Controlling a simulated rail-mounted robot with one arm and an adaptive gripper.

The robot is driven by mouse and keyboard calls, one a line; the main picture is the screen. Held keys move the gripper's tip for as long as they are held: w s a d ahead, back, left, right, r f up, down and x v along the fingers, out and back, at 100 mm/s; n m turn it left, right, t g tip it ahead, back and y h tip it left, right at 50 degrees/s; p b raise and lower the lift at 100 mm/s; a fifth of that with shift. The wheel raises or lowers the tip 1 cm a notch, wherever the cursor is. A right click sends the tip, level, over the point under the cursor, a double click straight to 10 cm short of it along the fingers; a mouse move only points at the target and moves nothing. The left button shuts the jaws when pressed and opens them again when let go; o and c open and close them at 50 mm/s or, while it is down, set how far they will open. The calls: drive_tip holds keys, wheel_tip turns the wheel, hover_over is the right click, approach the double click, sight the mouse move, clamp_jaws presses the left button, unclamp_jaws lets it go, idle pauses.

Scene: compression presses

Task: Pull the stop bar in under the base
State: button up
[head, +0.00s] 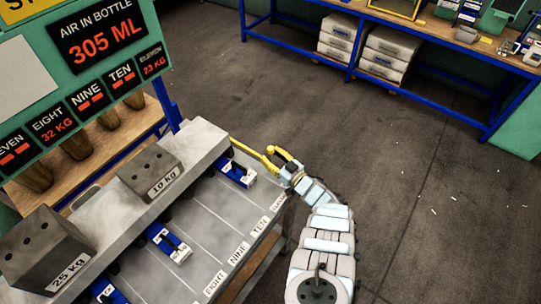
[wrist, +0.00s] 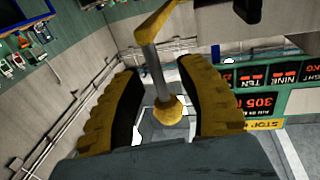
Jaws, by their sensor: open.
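The stop bar shows as a yellow bar (head: 250,155) at the right end of the grey press bench in the head view. In the wrist view its yellow arm (wrist: 162,24) crosses the top, with a grey rod ending in a yellow ball knob (wrist: 168,109). My gripper (head: 284,158) is at the bar's outer end. In the wrist view my gripper (wrist: 160,70) is open, its yellow-and-black fingers on either side of the rod and knob. Gaps show on both sides. The bar's inner end and the base's underside are hidden in the head view.
The grey bench (head: 220,215) has lanes with number labels and blue clamps (head: 238,173). Dark weight blocks marked 10 kg (head: 150,172) and 25 kg (head: 45,250) stand on it. A green display board (head: 90,75) rises at left. The floor to the right is open.

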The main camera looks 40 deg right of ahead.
drive_tip(key=s, duration=1.2)
drive_tip(key=shift+a, duration=0.2)
idle(0.5)
